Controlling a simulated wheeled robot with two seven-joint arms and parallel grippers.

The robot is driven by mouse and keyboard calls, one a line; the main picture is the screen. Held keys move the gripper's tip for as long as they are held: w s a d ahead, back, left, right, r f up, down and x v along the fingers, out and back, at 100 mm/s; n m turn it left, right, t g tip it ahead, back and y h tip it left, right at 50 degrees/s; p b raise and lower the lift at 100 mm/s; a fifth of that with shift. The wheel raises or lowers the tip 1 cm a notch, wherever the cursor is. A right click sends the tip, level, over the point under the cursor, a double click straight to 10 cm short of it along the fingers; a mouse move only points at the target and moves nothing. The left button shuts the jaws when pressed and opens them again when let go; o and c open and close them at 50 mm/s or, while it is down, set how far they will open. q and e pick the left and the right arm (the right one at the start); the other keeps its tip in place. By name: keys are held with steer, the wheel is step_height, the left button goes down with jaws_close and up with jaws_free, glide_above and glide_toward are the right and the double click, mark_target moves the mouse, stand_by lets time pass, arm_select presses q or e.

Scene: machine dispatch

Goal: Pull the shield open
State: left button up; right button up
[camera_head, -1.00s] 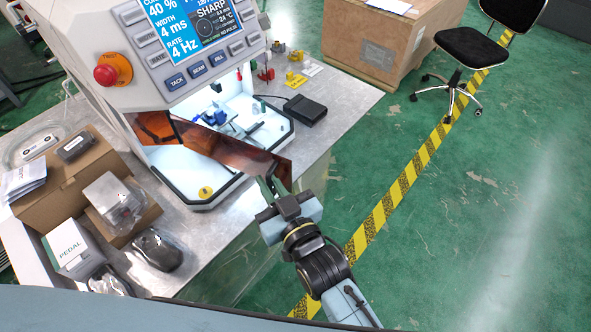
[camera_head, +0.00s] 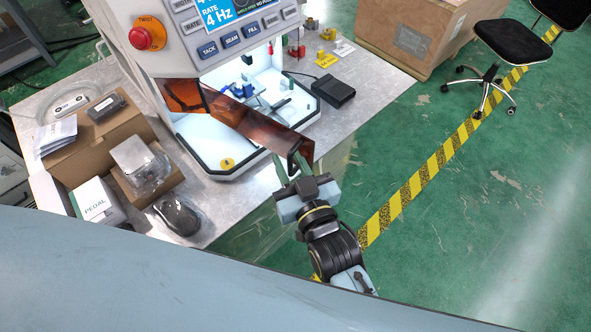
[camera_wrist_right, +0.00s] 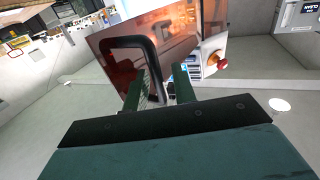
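The shield (camera_head: 250,118) is a translucent orange-brown panel on the front of the white machine. It stands swung outward, its free end toward my right arm, with the lit chamber (camera_head: 262,92) showing behind it. In the right wrist view the shield (camera_wrist_right: 112,62) carries a black bar handle (camera_wrist_right: 122,42). My right gripper (camera_head: 287,157) is at the shield's free end with its fingers apart. In the right wrist view the handle's lower part appears between the fingers (camera_wrist_right: 165,85); contact cannot be told. My left gripper is not in view.
A red stop button (camera_head: 141,38) is on the machine front. A cardboard box (camera_head: 85,150), a PEDAL box (camera_head: 97,203) and a mouse (camera_head: 175,215) are on the metal table (camera_head: 215,215). A black pedal (camera_head: 333,90) lies right of the machine.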

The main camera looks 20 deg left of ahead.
steer(key=b+v, duration=0.1)
steer(key=v, duration=1.2)
